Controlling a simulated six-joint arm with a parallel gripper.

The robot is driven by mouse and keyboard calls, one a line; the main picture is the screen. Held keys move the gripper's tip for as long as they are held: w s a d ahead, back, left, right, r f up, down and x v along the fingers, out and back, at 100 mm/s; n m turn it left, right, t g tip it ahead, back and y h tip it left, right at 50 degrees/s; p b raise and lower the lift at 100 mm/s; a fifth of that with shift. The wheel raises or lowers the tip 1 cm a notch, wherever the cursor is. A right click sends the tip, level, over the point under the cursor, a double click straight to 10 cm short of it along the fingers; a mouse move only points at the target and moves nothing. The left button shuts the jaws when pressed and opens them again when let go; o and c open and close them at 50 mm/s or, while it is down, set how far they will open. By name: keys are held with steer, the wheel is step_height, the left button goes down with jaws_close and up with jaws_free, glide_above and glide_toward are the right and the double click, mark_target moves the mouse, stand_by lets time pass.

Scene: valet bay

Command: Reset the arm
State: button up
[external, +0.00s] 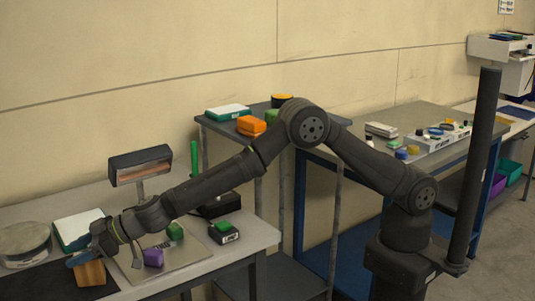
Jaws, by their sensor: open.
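My gripper (86,258) is at the far left, low over the left table (262,233), at the end of my outstretched arm. It is open. A wooden block (91,274) sits right by the fingers on a black mat (40,284). I cannot tell whether the fingers touch the block, since the gripper partly covers it.
A purple block (153,257) and a green block (175,231) are on a board (190,258) beside my wrist. A lamp-like fixture (141,165) stands behind my forearm. A shelf (225,126) with boxes and a workbench (440,118) with small items stand further right.

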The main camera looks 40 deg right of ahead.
steer(key=w+d+r+m+t+h, duration=0.1)
steer(key=w+d+r, duration=0.1)
steer(key=d, duration=0.4)
steer(key=shift+w+m+t, duration=0.3)
steer(key=shift+w+t, duration=0.1)
steer(key=shift+w, duration=0.1)
steer(key=shift+r, duration=0.1)
